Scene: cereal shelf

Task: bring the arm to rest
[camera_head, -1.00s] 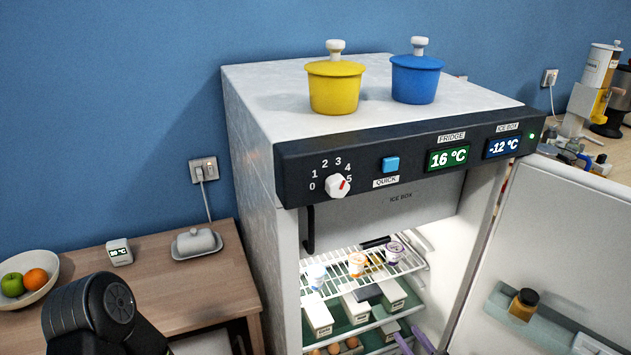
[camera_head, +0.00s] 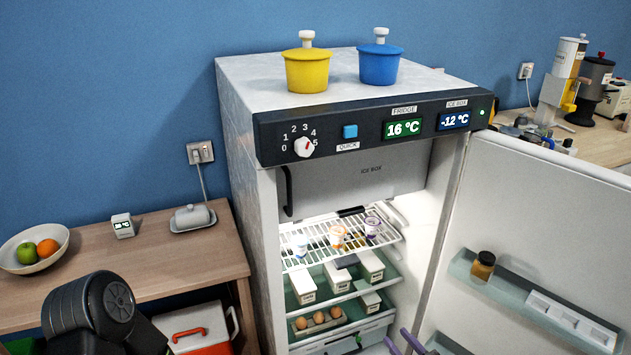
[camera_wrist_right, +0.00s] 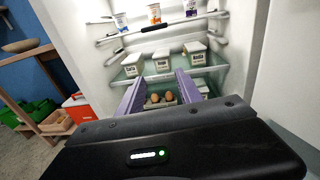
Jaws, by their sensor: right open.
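My right gripper (camera_head: 402,343) shows at the bottom edge of the head view, in front of the open fridge (camera_head: 236,110). In the right wrist view its two purple fingers (camera_wrist_right: 160,90) are spread apart with nothing held between them. They point at the fridge's inside, and eggs (camera_wrist_right: 161,97) show beyond the gap. Most of the right arm is out of the head view. A black link of my left arm (camera_head: 90,310) shows at the lower left, but the left gripper is not in view.
The open fridge door (camera_head: 545,225) stands to the right. Shelves hold cups (camera_head: 338,238) and white boxes (camera_head: 303,284). A yellow pot (camera_head: 307,70) and a blue pot (camera_head: 380,65) stand on top. A wooden side table (camera_head: 165,250) with a fruit bowl (camera_head: 35,248) is at left.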

